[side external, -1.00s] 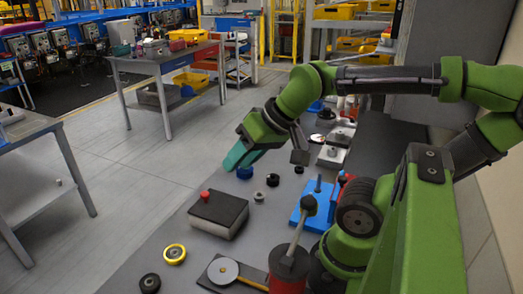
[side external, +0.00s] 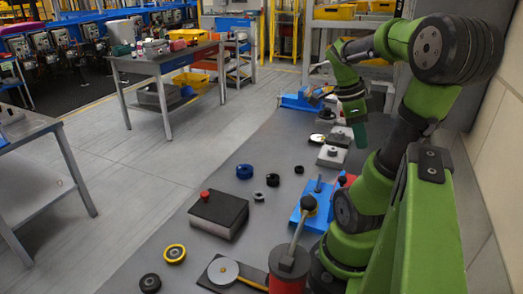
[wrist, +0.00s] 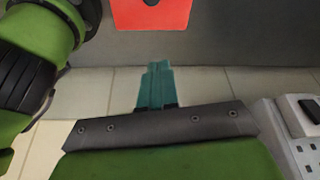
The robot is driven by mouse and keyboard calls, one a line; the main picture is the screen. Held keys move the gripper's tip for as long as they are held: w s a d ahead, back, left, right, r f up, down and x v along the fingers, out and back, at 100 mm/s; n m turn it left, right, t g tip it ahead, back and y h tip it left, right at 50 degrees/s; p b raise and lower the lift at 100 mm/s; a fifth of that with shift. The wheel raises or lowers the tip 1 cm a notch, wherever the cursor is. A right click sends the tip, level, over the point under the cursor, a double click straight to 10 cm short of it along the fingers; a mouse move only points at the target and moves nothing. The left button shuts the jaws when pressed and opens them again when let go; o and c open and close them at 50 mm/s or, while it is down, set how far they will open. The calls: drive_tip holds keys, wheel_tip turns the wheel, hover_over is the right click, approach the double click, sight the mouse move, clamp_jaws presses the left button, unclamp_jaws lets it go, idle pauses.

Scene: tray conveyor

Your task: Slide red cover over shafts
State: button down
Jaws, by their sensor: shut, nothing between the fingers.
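A red block or cover (wrist: 152,12) with a dark round knob shows at the top edge of the wrist view, cut off by the frame. In the side external view a small red part (side external: 347,179) shows behind a blue fixture (side external: 311,212), mostly hidden by my arm. The fixture carries upright dark shafts (side external: 318,184). My gripper (wrist: 157,66), with teal fingers, is shut and empty. In the side external view it (side external: 361,140) points down near the right side of the table, behind the fixture and apart from the red part.
A white block (side external: 331,156) stands left of my gripper; a pale device (wrist: 296,135) shows at the right in the wrist view. A black box with a red knob (side external: 218,212), small round parts (side external: 245,172) and a yellow ring (side external: 174,254) lie on the grey table. A wall is close on the right.

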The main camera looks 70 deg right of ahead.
drive_tip(key=shift+a+m, duration=0.1)
drive_tip(key=shift+m, duration=0.2)
drive_tip(key=shift+f, duration=0.1)
drive_tip(key=x, duration=1)
drive_tip(key=shift+f, duration=0.1)
drive_tip(key=w, duration=0.2)
drive_tip(key=shift+w+a+f, duration=0.1)
drive_tip(key=shift+w+a, duration=0.1)
drive_tip(key=shift+w, duration=0.2)
drive_tip(key=shift+w+a, duration=0.1)
drive_tip(key=shift+w, duration=0.5)
drive_tip(key=w, duration=0.7)
drive_tip(key=shift+w, duration=0.2)
